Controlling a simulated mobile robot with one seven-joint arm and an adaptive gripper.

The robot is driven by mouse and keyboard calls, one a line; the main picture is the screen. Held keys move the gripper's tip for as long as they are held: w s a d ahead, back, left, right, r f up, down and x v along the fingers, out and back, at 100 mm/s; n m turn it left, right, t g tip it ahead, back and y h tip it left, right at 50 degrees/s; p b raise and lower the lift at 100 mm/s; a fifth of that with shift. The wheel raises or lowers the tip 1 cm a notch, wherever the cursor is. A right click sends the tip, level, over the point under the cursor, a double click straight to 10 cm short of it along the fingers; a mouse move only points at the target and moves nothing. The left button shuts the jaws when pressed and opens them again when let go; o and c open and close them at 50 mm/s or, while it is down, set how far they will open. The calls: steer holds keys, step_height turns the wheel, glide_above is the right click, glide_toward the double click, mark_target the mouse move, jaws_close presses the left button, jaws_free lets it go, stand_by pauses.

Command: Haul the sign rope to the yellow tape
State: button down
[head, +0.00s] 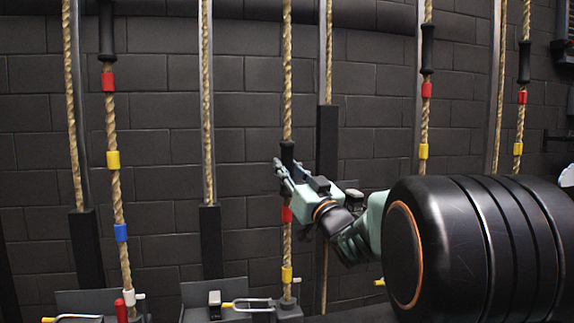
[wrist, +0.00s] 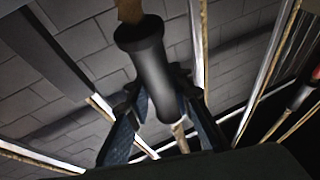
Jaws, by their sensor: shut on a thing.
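My gripper (head: 284,172) is shut on the black sleeve (head: 287,153) of the middle rope (head: 287,60). In the wrist view the black sleeve (wrist: 155,70) stands between my two fingers (wrist: 160,100). Below my gripper, this rope carries a red tape (head: 286,214) and, lower, a yellow tape (head: 287,274) just above the base bracket. The black sleeve is above both tapes. No label shows which rope is the sign rope.
Other ropes with black sleeves and tapes hang at the left (head: 111,130), right (head: 424,120) and far right (head: 520,120). The left one also has a blue tape (head: 120,232). A yellow-ended metal lever (head: 245,304) sits low beside the middle rope. A dark block wall (head: 150,60) stands behind.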

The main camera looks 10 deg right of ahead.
step_height(320, 180, down, 2)
steer(key=shift+f+b, duration=0.1)
steer(key=shift+b, duration=0.4)
steer(key=c, duration=1.7)
jaws_free()
steer(key=v, duration=1.2)
